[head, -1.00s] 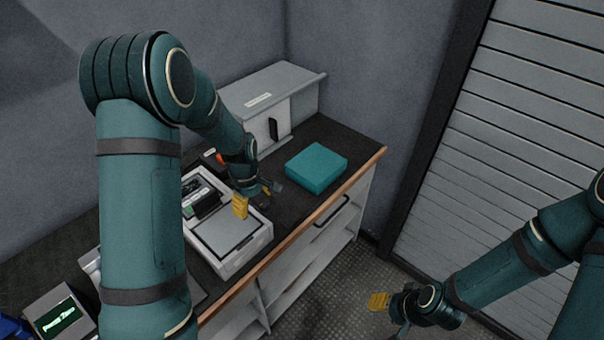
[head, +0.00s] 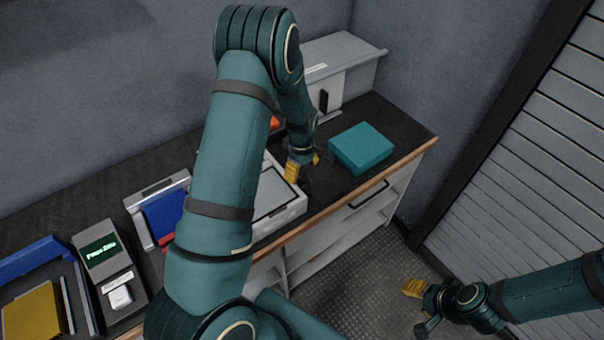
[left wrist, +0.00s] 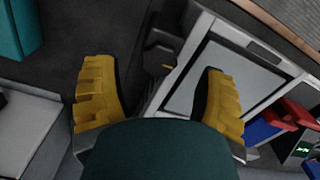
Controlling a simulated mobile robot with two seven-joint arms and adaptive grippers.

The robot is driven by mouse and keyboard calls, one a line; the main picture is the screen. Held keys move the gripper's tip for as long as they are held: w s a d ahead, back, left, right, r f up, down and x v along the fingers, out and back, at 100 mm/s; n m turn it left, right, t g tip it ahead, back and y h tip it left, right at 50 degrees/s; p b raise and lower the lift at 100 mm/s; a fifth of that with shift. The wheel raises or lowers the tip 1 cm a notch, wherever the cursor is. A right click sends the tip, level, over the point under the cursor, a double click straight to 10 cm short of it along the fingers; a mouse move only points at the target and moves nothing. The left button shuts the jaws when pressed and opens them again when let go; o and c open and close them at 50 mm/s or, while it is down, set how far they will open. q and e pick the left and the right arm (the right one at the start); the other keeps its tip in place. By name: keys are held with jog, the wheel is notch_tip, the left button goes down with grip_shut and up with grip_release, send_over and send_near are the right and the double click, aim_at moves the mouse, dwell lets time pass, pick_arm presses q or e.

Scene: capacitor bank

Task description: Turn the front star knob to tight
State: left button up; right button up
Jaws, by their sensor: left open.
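The same fixture is partly behind my left arm in the head view (head: 274,192). My left gripper (head: 303,168) is over the fixture's far right corner. In the left wrist view its yellow fingers (left wrist: 158,72) are apart, with the knob showing between them; I cannot tell whether they touch it. The knob is not clear in the head view. My right gripper (head: 418,300) hangs over the floor, its opening unclear.
A teal box (head: 361,148) lies on the dark bench right of my left gripper. A grey cabinet (head: 340,70) stands behind. A device with a green display (head: 100,250) and a blue-topped tray (head: 165,213) are at the left. The floor in front is clear.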

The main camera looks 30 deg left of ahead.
pick_arm(q)
jog(key=shift+f, duration=1.2)
jog(key=c, duration=1.2)
jog(key=shift+m, duration=0.3)
jog(key=m+b, duration=0.2)
jog(key=m, duration=0.1)
jog(key=shift+f, duration=0.1)
jog(key=m+b, duration=0.2)
jog(key=m, duration=0.4)
jog(key=shift+w, duration=0.1)
jog(key=m+b, duration=0.1)
jog(key=m, duration=0.3)
jog(key=shift+m+b, duration=0.65)
jog(key=shift+m, duration=1.55)
